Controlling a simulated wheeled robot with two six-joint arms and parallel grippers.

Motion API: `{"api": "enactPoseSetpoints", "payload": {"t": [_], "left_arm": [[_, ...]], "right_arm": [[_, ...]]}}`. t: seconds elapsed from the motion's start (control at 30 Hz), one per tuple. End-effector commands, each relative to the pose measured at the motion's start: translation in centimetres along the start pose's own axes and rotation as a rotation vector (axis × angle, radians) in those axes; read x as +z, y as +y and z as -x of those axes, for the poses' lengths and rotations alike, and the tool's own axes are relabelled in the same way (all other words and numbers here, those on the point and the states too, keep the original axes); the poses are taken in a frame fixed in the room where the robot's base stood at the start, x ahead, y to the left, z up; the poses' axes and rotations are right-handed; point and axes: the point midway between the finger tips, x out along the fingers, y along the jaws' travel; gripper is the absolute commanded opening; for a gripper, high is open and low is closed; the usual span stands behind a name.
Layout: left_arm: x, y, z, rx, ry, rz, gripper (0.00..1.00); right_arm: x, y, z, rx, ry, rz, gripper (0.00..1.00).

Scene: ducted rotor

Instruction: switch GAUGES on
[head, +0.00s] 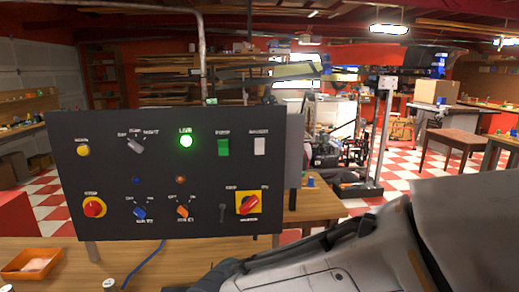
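A dark control panel (160,178) stands upright on the left. I cannot tell which way this rocker is tipped. My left gripper is not in view.
An orange tray (30,264) sits on the wooden bench. Space before the white rocker is clear.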

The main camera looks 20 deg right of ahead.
Motion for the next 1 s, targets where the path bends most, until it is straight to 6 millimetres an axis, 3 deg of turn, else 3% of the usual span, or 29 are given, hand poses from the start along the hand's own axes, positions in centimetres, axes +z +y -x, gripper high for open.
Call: {"api": "enactPoseSetpoints", "payload": {"t": [0.1, 0.2, 0.27, 1.0], "left_arm": [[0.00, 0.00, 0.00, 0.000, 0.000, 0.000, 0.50], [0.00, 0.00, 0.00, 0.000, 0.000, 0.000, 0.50], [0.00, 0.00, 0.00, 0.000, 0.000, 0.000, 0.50], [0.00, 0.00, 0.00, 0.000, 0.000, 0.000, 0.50]], "right_arm": [[0.00, 0.00, 0.00, 0.000, 0.000, 0.000, 0.59], [0.00, 0.00, 0.00, 0.000, 0.000, 0.000, 0.20], [0.00, 0.00, 0.00, 0.000, 0.000, 0.000, 0.00], [0.00, 0.00, 0.00, 0.000, 0.000, 0.000, 0.00]]}}
